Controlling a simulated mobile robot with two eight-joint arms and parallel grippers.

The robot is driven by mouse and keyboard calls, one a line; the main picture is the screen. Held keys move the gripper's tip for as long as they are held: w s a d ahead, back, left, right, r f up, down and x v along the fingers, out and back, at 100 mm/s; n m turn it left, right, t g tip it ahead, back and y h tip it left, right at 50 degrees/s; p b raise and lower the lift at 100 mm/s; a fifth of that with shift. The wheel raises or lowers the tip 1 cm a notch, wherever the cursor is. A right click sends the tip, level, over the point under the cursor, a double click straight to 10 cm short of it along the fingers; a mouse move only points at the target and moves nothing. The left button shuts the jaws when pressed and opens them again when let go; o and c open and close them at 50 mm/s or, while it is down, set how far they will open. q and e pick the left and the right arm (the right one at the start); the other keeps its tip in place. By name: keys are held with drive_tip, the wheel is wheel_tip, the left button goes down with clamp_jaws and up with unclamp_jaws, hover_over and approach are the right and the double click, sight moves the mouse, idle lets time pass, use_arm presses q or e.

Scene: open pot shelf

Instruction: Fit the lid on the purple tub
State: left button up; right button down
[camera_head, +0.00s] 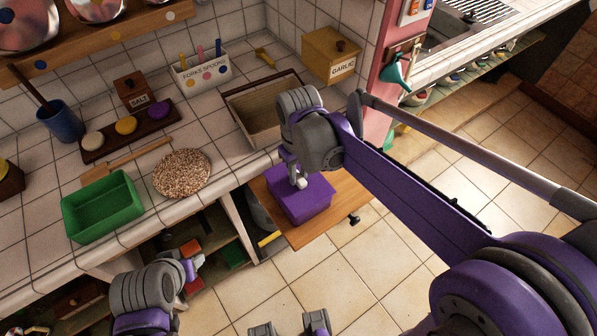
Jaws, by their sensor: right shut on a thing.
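The purple tub (308,214) stands on a wooden board that juts out below the counter. A flat purple lid (318,187) lies over its top, under my right gripper. The colours match, so I cannot tell whether the lid sits fully down or a little above the rim. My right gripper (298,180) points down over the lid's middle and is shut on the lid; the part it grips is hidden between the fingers. My left arm's wrist is at the lower left, with the left gripper (189,262) partly hidden and its jaws unclear.
The wooden board (345,207) has bare room right of the tub. On the tiled counter are a green tray (102,206), a round speckled mat (181,173), an open wooden box (262,105) and a GARLIC box (331,54). Shelves with coloured things lie below.

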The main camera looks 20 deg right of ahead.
drive_tip(key=c, duration=0.6)
unclamp_jaws()
wheel_tip(320, 180, up, 11)
drive_tip(key=shift+p, duration=0.4)
drive_tip(key=shift+f, duration=0.15)
drive_tip(key=s+d+f, duration=0.1)
drive_tip(key=s, duration=0.1)
drive_tip(key=s+d+f+m+t, duration=0.1)
drive_tip(key=s+f, duration=0.1)
drive_tip(key=s+d+f+t, duration=0.1)
drive_tip(key=s, duration=0.1)
drive_tip(key=shift+s+d+f+m, duration=0.3)
drive_tip(key=shift+f+m, duration=0.05)
drive_tip(key=shift+m, duration=0.05)
drive_tip(key=s+d+f+m+t, duration=0.2)
drive_tip(key=s+d+f+t, duration=0.1)
drive_tip(key=s+f, duration=0.4)
drive_tip(key=shift+s+f, duration=0.2)
drive_tip(key=shift+f, duration=0.1)
